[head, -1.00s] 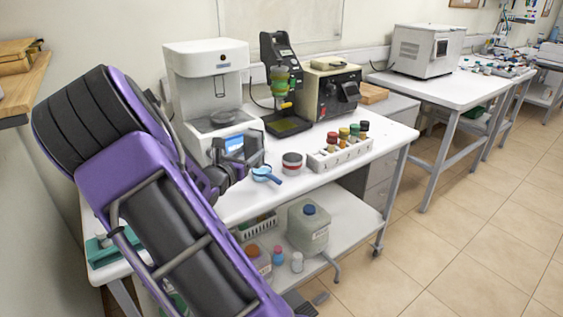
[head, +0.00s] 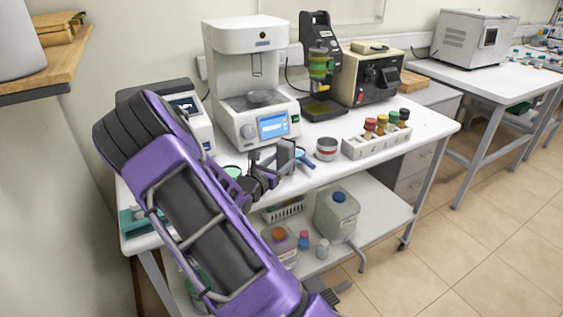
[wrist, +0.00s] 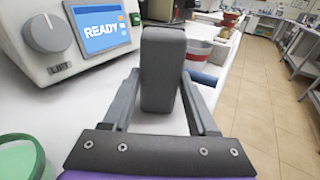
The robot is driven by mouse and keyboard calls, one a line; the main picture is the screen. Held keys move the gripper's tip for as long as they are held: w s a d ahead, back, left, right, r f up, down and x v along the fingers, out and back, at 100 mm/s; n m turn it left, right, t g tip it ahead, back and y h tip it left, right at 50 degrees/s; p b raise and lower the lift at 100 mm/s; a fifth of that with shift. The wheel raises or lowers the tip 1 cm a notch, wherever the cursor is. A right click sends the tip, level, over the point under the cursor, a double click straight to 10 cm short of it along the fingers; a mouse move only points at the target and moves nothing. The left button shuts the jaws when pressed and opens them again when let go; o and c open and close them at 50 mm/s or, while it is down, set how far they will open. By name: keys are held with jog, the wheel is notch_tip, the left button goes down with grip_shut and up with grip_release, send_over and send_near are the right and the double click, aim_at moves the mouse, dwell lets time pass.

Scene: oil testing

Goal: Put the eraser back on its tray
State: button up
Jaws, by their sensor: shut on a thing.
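The eraser (wrist: 163,70) is a dark grey block standing upright between the two fingers of my gripper (wrist: 160,105) in the wrist view. In the head view the eraser (head: 286,154) shows at the end of my gripper (head: 268,165), above the front of the white bench. My gripper is shut on it. The lower part of the eraser lies between the fingers. A white board (head: 340,8) is on the wall at the top of the head view, cut off by the frame edge. I cannot make out an eraser tray.
A white machine with a blue READY screen (wrist: 101,26) stands close on the left. A red and grey cup (head: 326,149), a blue-handled item (head: 306,157) and a rack of bottles (head: 377,143) are on the bench (head: 430,117). Tiled floor (head: 440,260) is open at right.

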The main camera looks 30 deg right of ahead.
jog(key=shift+f, duration=0.1)
jog(key=o, duration=1.2)
